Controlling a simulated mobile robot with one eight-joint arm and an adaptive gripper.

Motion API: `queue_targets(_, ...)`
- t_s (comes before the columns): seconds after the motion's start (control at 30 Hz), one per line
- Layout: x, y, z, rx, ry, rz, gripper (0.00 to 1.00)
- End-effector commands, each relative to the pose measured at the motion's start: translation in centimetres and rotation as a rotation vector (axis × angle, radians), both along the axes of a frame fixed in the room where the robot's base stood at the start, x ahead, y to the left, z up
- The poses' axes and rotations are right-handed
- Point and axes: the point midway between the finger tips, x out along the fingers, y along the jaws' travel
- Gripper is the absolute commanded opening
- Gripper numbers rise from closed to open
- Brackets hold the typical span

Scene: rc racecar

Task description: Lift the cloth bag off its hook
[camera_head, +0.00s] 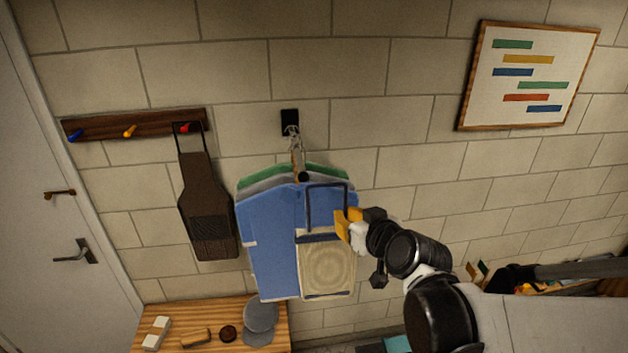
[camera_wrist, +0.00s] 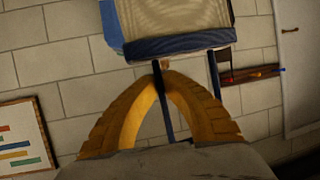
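The cloth bag (camera_head: 327,267) is cream with a dark blue trim and a tall dark blue handle loop (camera_head: 327,185). In the head view it is upright in front of hanging blue garments, and no hook shows at the top of its loop. My gripper (camera_head: 346,226) is at the right side of the loop, just above the bag's top edge. In the wrist view the bag (camera_wrist: 180,46) is upside down at the top. My gripper's yellow fingertips (camera_wrist: 158,70) meet around one strap of the handle.
A peg rail (camera_head: 100,125) with blue, orange and red pegs is on the left wall. A dark brown apron-like item (camera_head: 208,215) hangs from the red peg. A black wall hook (camera_head: 290,122) holds the garments (camera_head: 268,230). A wooden bench (camera_head: 215,310) with small items stands below.

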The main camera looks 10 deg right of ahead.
Motion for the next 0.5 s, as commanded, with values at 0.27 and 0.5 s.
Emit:
queue_targets(0.27,-1.9,0.0,0.1,0.000,0.000,0.000,0.00)
queue_targets(0.5,-3.5,0.0,0.1,0.000,0.000,0.000,0.00)
